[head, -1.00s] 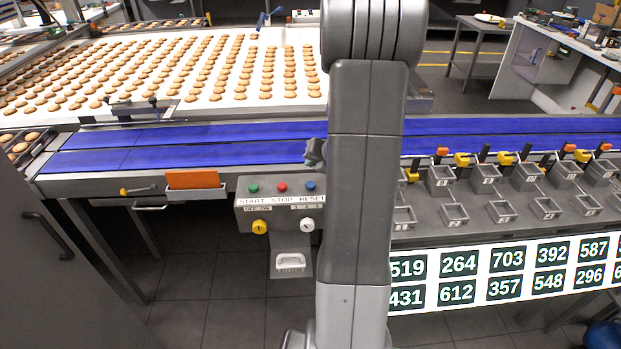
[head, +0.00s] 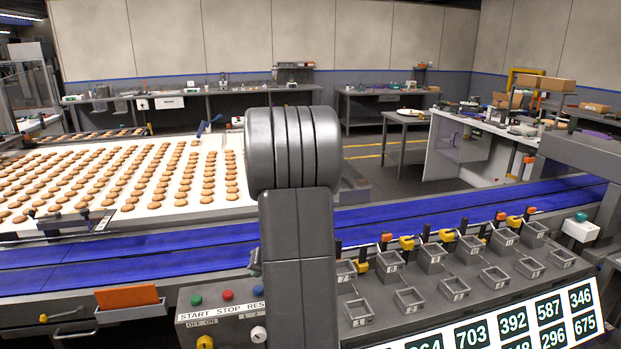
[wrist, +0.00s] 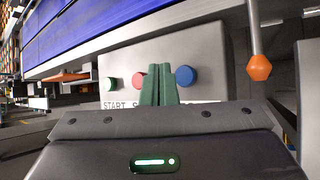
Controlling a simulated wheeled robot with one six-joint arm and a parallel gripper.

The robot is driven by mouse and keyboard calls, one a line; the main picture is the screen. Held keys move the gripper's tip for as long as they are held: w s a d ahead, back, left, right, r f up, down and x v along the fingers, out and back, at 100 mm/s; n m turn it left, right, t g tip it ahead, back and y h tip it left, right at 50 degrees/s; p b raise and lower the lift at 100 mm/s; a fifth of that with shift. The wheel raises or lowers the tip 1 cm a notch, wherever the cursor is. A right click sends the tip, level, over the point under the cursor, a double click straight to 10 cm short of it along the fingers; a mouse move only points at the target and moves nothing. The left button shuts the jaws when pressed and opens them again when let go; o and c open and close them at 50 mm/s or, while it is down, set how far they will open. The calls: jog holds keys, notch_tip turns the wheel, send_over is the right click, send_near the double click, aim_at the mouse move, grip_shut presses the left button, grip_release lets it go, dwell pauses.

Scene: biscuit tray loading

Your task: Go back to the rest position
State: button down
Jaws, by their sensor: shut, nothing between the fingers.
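My gripper (wrist: 158,85) shows in the wrist view with its two green fingers together and nothing between them. Beyond the fingertips is the grey control box (wrist: 208,60) with a green button (wrist: 110,84), a red button (wrist: 139,80) and a blue button (wrist: 185,76). The fingers overlap the space between the red and blue buttons in the picture; I cannot tell the distance to the box. In the head view my arm stands upright in the middle and hides the gripper and part of the control box (head: 192,318).
Two blue conveyor belts (head: 130,272) run across behind the box. A white biscuit bed (head: 140,220) lies beyond at left. Small grey bins (head: 409,300) and a number board (head: 545,325) are at right. An orange card (head: 127,297) sits left. An orange-tipped rod (wrist: 259,68) hangs at right.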

jog(key=b, duration=0.2)
jog(key=shift+f+b, duration=0.3)
jog(key=shift+f, duration=0.05)
jog(key=shift+r, duration=0.3)
notch_tip(320, 180, up, 6)
jog(key=p, duration=0.6)
jog(key=shift+f, duration=0.15)
notch_tip(320, 180, down, 6)
jog(key=b, duration=0.6)
jog(key=r+p, duration=0.1)
jog(key=p, duration=0.2)
jog(key=shift+p, duration=0.55)
